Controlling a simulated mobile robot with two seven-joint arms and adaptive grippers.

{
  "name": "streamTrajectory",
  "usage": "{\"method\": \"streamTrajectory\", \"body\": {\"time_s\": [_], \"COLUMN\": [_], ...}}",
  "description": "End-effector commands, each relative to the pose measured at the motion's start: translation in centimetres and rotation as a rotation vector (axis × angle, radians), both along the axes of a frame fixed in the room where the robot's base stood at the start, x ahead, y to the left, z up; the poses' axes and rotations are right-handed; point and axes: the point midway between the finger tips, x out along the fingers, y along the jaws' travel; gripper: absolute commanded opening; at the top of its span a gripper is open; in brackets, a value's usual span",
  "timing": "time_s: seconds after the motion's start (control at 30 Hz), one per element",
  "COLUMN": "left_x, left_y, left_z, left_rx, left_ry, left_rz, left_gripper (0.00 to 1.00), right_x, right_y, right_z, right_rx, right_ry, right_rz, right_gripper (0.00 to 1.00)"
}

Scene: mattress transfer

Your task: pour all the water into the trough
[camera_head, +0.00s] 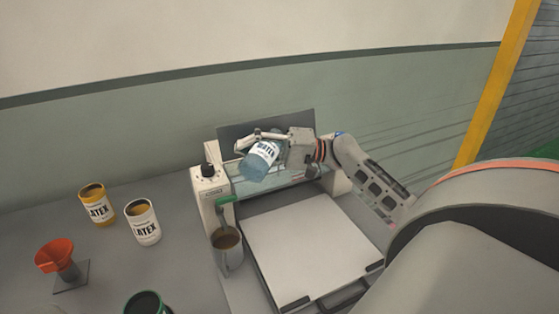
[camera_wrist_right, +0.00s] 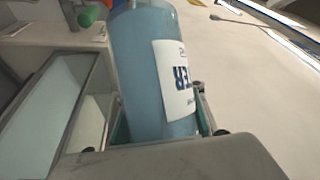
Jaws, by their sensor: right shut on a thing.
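A translucent blue bottle with a white label (camera_head: 262,156) is in my right gripper (camera_head: 266,140), tilted with its lower-left end down, over the white machine. My right gripper is shut around the bottle. In the right wrist view the bottle (camera_wrist_right: 138,70) fills the middle, its label lettering upside down. The trough appears to be the long pale basin (camera_wrist_right: 82,105) beside the bottle in that view. In the head view the bottle and gripper partly cover that area of the machine. I cannot make out flowing water. My left gripper is not in view.
The white machine (camera_head: 210,195) has a green handle and a flat white bed (camera_head: 305,245). A mug of brown liquid (camera_head: 228,255) stands beside it. Yellow (camera_head: 98,207) and white (camera_head: 143,225) latex cans, an orange funnel (camera_head: 57,258) and a green-rimmed can (camera_head: 146,303) stand left.

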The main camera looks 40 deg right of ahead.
Motion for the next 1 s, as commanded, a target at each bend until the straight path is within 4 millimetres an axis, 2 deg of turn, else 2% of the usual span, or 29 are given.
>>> {"method": "streamTrajectory", "body": {"time_s": [1.0], "left_x": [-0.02], "left_y": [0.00], "left_z": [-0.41], "left_rx": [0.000], "left_ry": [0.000], "left_rz": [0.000], "left_gripper": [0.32], "right_x": [0.11], "right_y": [-0.30], "right_z": [0.56], "right_rx": [0.054], "right_ry": [0.020], "right_rz": [0.000], "right_gripper": [0.00]}}
